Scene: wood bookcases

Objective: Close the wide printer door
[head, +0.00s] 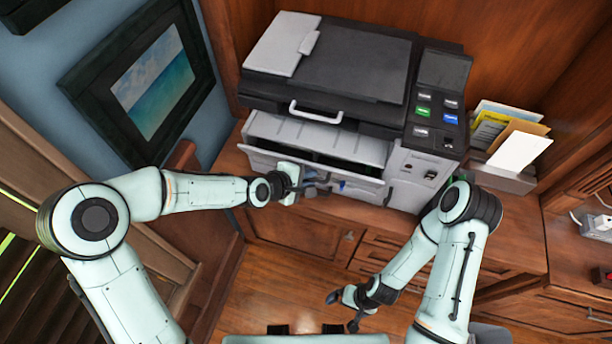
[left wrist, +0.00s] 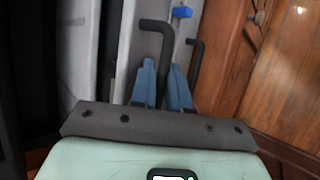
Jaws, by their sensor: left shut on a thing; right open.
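The wide printer door (head: 262,160) is a light grey panel on the front of the printer (head: 352,64). It is tilted outward, with a dark gap behind its upper edge. My right gripper (head: 342,308) is open and empty, low in front of the cabinet, away from the printer.
The printer stands on a wooden cabinet (head: 290,238). A paper holder (head: 500,176) with papers stands to its right. A framed picture (head: 150,80) hangs at the left. The floor (head: 285,290) in front looks clear.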

